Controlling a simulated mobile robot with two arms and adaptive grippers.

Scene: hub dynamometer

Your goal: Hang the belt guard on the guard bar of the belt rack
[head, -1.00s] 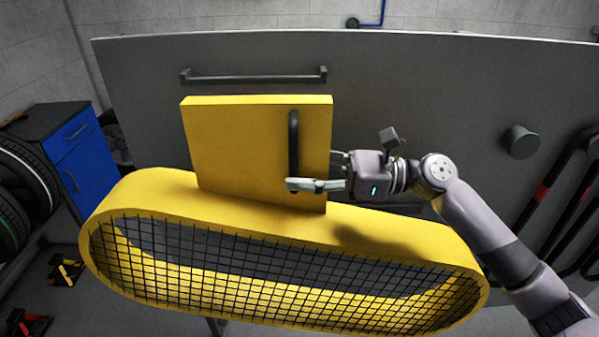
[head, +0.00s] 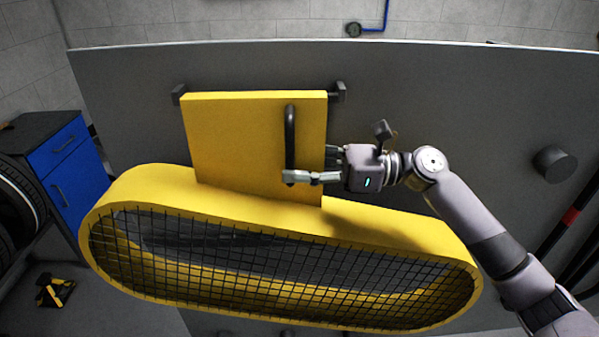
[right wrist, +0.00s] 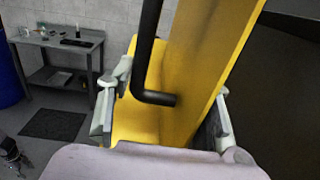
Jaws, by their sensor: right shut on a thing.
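The yellow belt guard (head: 225,150) has an upright plate above a long oval body with black mesh, and a black handle on the plate's front. My right gripper (head: 320,170) is shut on the plate's right edge, beside the handle. In the right wrist view its fingers (right wrist: 165,112) lie on either side of the yellow plate (right wrist: 205,75). The guard bar (head: 338,92) is on the grey panel; its two end brackets show on either side of the plate's top. The plate hides its middle. Whether plate and bar touch cannot be told. My left gripper is not in view.
The grey belt rack panel (head: 450,100) fills the background. A round dark peg (head: 553,162) and dark belts with red marks (head: 570,215) are at right. A blue cabinet (head: 70,165) and tyres (head: 20,205) stand at left. A workbench (right wrist: 60,45) shows in the right wrist view.

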